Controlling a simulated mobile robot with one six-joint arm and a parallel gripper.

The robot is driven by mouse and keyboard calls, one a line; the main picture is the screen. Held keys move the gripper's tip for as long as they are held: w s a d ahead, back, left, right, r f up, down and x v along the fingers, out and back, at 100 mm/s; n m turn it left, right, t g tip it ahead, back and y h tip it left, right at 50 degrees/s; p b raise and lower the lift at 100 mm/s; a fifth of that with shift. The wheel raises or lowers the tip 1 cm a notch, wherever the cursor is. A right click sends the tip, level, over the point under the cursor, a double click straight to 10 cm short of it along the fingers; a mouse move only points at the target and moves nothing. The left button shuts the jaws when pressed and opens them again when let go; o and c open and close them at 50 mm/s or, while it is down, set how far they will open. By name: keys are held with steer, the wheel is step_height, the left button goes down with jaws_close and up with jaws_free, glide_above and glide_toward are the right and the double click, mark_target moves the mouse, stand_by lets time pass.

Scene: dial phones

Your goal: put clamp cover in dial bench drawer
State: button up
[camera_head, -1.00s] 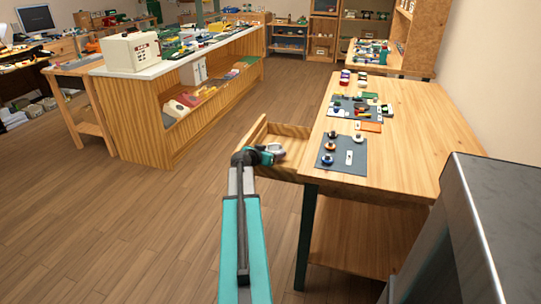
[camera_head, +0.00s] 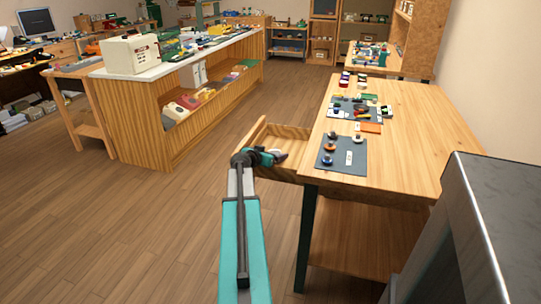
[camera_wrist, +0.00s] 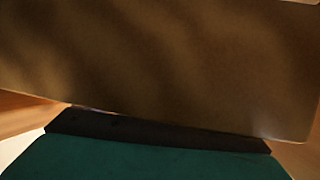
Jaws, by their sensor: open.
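The dial bench drawer (camera_head: 286,131) is a wooden drawer pulled out from the left side of the dial bench (camera_head: 420,130). My gripper (camera_head: 278,156) is open, over or inside the near part of the drawer; its exact height is hard to tell. A small pale grey shape shows at the fingertips; I cannot tell whether it is the clamp cover or a finger. In the wrist view a large, dark brown, flat-edged surface (camera_wrist: 170,65) fills most of the picture, very close, above a dark green part of my gripper. I cannot identify that surface for sure.
A grey mat (camera_head: 342,155) with round dial parts lies on the bench beside the drawer, with another mat (camera_head: 355,109) of small parts behind it. A long wooden counter (camera_head: 140,122) stands at the left. The floor between is clear.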

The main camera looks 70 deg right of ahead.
steer(key=shift+a+f+p, duration=0.2)
steer(key=shift+f+p, duration=0.2)
steer(key=shift+p, duration=0.1)
steer(key=shift+r+p, duration=0.45)
steer(key=shift+p, duration=0.3)
steer(key=b+v, duration=0.1)
steer(key=v, duration=1)
steer(key=shift+w+a+r, duration=0.15)
steer(key=shift+a+r, duration=0.1)
steer(key=shift+r, duration=0.1)
